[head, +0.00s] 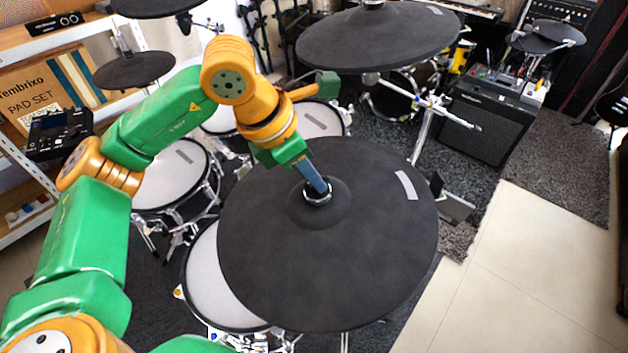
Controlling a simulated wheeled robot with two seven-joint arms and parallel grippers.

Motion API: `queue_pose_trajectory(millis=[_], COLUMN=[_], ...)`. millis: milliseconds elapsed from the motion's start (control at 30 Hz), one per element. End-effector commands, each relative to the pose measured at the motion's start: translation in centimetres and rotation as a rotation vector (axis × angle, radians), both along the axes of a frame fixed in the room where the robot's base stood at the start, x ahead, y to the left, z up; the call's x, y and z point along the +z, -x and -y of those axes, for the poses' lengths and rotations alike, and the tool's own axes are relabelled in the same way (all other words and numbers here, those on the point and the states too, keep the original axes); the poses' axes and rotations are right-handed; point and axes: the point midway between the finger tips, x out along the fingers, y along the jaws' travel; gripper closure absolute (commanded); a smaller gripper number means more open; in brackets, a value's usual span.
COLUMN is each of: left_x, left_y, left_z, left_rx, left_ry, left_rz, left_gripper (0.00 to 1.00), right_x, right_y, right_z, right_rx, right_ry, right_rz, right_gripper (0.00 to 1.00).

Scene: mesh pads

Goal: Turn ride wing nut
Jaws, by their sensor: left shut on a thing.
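The ride cymbal pad (380,245) is a large black disc in the middle of the head view, with a raised bell at its centre. My left gripper (318,192) reaches down onto the bell from the upper left. Its blue-grey fingers are shut on the wing nut at the top of the cymbal's post. The wing nut itself is mostly hidden by the fingers; a silver ring (318,201) shows around the fingertips. My right gripper is not in view.
Another black cymbal pad (375,38) hangs behind. White mesh drum pads (212,275) stand left of and below the ride. A black amplifier (487,130) stands at the back right. Bare tiled floor (530,270) lies at the right. A shelf with a cardboard box (45,90) is at the left.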

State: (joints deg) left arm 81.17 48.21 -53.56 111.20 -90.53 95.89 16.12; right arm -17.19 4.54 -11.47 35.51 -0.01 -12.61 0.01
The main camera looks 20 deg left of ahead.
Motion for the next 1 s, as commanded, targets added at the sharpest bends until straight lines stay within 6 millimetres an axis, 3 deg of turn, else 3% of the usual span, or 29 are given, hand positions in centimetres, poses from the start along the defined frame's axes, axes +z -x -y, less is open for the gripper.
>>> queue_pose_trajectory(millis=[600, 1000], left_x=[-0.1, -0.1], left_y=[0.2, 0.2], left_z=[0.3, 0.4], left_rx=[0.541, 0.743], left_ry=[0.03, 0.04], left_rz=[-0.049, -0.07], left_gripper=[1.0, 1.0], right_x=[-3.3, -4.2], right_y=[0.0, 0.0], right_z=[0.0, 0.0], right_rx=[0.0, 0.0], right_ry=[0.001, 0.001], right_rz=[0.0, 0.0], right_gripper=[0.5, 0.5])
